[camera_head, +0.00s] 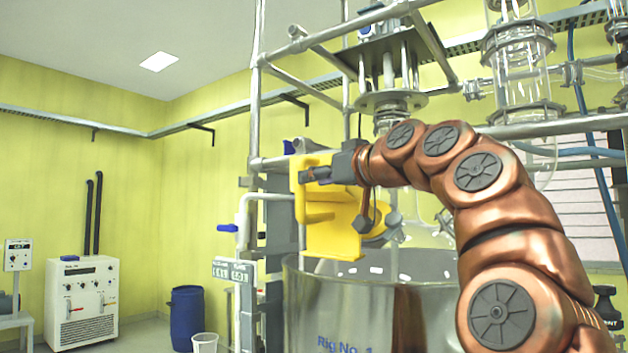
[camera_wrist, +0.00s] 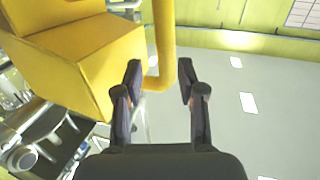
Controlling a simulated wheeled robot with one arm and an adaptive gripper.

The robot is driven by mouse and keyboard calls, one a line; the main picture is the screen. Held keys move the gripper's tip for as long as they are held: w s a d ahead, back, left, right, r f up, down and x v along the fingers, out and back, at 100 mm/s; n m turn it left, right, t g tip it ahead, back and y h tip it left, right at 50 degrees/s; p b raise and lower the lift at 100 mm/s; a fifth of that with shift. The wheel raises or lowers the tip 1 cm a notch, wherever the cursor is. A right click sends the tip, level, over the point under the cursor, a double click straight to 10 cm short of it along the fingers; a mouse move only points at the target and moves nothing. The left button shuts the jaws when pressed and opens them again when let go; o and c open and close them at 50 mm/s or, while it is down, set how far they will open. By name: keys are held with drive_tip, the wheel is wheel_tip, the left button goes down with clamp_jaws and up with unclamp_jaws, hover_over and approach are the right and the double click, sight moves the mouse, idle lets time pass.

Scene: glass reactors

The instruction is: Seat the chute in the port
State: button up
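The yellow chute (camera_head: 335,237) is upright in front of the rig, above the rim of the steel vessel. Its boxy body (camera_wrist: 75,58) fills the upper left of the wrist view. My gripper (camera_head: 315,174) is at the top of the chute's yellow bar handle (camera_head: 318,215). The port cannot be told for certain. Round metal fittings (camera_wrist: 25,155) show at the lower left of the wrist view, beside and below the chute.
The steel vessel (camera_head: 340,300) stands below the chute. A metal frame post (camera_head: 254,110) rises to its left, and a glass column (camera_head: 518,65) stands at the upper right. A blue barrel (camera_head: 187,315) and a white cabinet (camera_head: 82,302) stand further left, with open floor there.

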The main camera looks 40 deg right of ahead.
drive_tip(key=s, duration=0.3)
drive_tip(key=shift+s+r, duration=0.1)
drive_tip(key=shift+s, duration=0.25)
idle(0.3)
drive_tip(key=o, duration=0.6)
drive_tip(key=shift+c, duration=0.2)
drive_tip(key=s, duration=1.2)
drive_tip(key=shift+a+r, duration=0.3)
idle(0.4)
